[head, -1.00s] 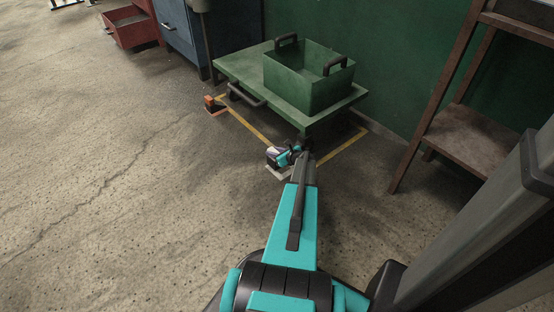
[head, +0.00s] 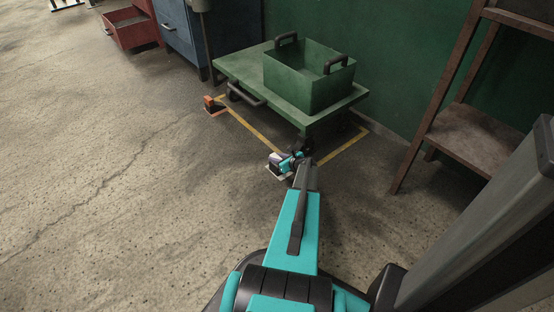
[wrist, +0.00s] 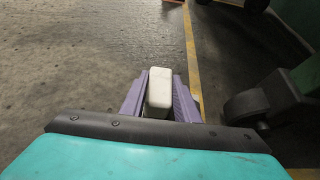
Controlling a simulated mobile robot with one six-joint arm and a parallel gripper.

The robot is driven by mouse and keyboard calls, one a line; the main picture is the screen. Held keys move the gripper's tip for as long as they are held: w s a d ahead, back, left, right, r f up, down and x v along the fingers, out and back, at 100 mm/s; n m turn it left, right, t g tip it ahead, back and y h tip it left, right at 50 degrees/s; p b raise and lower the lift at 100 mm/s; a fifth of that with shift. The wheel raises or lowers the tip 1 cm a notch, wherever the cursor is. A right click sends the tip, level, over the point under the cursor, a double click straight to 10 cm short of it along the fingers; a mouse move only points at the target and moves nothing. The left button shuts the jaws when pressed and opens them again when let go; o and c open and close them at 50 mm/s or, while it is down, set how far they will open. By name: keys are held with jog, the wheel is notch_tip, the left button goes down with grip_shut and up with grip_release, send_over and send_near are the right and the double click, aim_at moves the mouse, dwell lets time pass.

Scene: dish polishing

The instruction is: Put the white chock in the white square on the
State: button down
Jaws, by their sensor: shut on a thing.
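The white chock (wrist: 159,88) sits between the two purple fingers of my gripper (wrist: 159,98) in the wrist view. My gripper is shut on it. In the head view my gripper (head: 276,165) is low near the floor, at the front corner of the yellow floor line, in front of the green cart. A small pale patch shows at the gripper there; I cannot tell whether it is the chock or the white square. The white square is not clearly seen in the wrist view, where the gripper body hides the nearer floor.
The green cart (head: 230,72) carries a green bin (head: 300,90). Its dark caster wheel (wrist: 246,106) is close on the gripper's right. A yellow line (wrist: 191,55) runs just right of the chock. An orange chock (head: 214,105) stands farther left. Floor to the left is clear.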

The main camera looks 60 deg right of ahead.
jog(key=c, duration=1.4)
grip_release()
jog(key=shift+o, duration=0.2)
jog(key=shift+r, duration=0.1)
jog(key=shift+s+a+r, duration=0.2)
jog(key=shift+s+r, duration=0.15)
jog(key=shift+s, duration=0.15)
jog(key=p+v, duration=0.3)
jog(key=v, duration=0.7)
jog(key=shift+s+p, duration=0.3)
jog(key=shift+s, duration=0.05)
jog(key=shift+a+r, duration=0.1)
jog(key=shift+a, duration=0.05)
